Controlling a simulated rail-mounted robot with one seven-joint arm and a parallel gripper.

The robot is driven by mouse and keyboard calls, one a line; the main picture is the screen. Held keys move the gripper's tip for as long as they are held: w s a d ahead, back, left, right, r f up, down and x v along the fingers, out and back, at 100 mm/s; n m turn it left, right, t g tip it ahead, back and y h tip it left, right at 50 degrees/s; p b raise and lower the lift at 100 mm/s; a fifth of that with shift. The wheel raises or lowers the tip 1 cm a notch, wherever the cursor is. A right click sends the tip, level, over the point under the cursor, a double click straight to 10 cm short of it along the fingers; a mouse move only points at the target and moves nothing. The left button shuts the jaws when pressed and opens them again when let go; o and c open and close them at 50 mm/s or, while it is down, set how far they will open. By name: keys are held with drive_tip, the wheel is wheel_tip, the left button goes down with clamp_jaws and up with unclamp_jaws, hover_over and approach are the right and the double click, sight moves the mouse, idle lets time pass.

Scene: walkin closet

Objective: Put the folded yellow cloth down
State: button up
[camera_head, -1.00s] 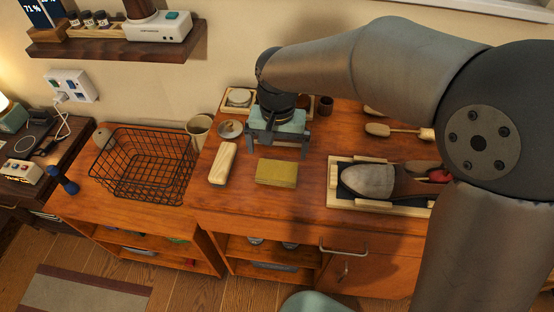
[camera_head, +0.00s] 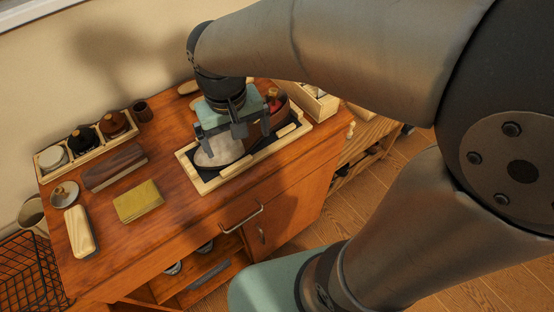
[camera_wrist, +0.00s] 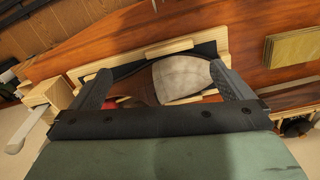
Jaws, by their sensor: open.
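The folded yellow cloth (camera_head: 138,201) lies flat on the wooden cabinet top, left of the framed tray, with nothing touching it. It also shows at the right of the wrist view (camera_wrist: 294,47). My gripper (camera_head: 226,150) is above the tray (camera_head: 204,185), over a shoe with a pale grey toe (camera_head: 218,152) and brown body. In the wrist view my gripper (camera_wrist: 168,88) has its fingers spread wide on either side of the shoe, with nothing held between them. Whether the fingers touch the shoe or tray cannot be told.
A dark-topped brush (camera_head: 115,167), a pale wooden block (camera_head: 79,231) and a small round dish (camera_head: 64,194) stand around the cloth. A box of jars (camera_head: 50,158) is at the back. A wire basket (camera_head: 30,275) is at lower left. Bare wood lies in front of the cloth.

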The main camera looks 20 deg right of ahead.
drive_tip(key=s+d+f+m, duration=0.1)
drive_tip(key=s+d+f, duration=0.2)
drive_tip(key=s+d, duration=0.5)
drive_tip(key=d, duration=0.3)
drive_tip(key=shift+s+d+m, duration=0.35)
drive_tip(key=shift+m, duration=0.05)
drive_tip(key=c, duration=0.4)
drive_tip(key=shift+o, duration=0.2)
drive_tip(key=shift+a, duration=0.1)
